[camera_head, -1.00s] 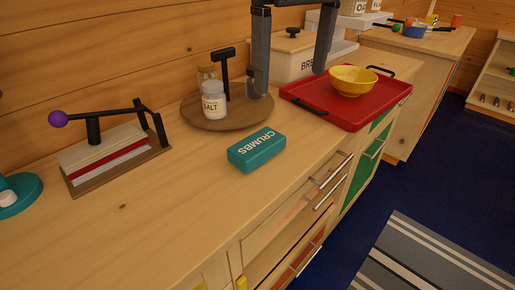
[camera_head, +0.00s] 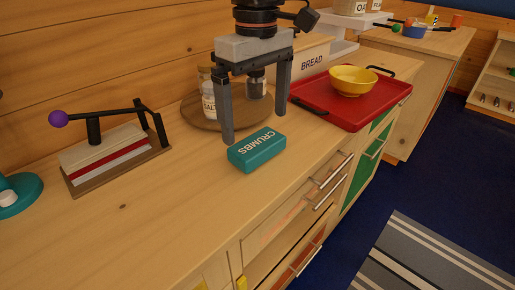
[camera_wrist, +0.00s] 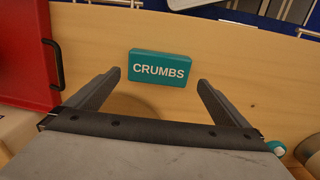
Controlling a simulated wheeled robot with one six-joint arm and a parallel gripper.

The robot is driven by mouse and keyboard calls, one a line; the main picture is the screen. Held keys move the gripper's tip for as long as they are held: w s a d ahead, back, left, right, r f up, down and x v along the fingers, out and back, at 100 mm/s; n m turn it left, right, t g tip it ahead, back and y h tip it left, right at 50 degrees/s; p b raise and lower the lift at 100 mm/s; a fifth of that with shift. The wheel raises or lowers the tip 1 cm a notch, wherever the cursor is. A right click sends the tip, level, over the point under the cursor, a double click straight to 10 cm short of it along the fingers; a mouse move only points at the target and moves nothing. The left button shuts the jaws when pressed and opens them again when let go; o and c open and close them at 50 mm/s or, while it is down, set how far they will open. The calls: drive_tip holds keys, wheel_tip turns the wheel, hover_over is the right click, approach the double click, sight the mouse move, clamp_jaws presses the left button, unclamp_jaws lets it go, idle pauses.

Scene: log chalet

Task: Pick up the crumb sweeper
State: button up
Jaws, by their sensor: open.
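The crumb sweeper (camera_head: 257,151) is a teal block with CRUMBS in white on its top. It lies flat on the wooden counter near the front edge. It also shows in the wrist view (camera_wrist: 160,68), ahead of the fingertips and between their lines. My gripper (camera_head: 254,128) is open and empty, with its fingers pointing down just behind and above the sweeper. In the wrist view my gripper (camera_wrist: 159,78) has its two fingers spread wider than the sweeper. I cannot tell the exact gap between fingers and sweeper.
A round wooden board (camera_head: 193,109) with a salt jar (camera_head: 209,104) stands close behind my gripper. A red tray (camera_head: 320,101) with a yellow bowl (camera_head: 353,80) is at the right. A lever device (camera_head: 110,153) stands left. The counter (camera_head: 150,210) is clear in front.

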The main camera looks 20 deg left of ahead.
sight(258, 141)
drive_tip(key=shift+w+f, duration=0.1)
drive_tip(key=shift+f, duration=3.35)
drive_tip(key=c, duration=0.8)
drive_tip(key=shift+r, duration=0.15)
wheel_tip(258, 141, up, 10)
drive_tip(key=shift+f, duration=0.1)
drive_tip(key=shift+o, duration=0.9)
drive_tip(key=shift+d, duration=0.1)
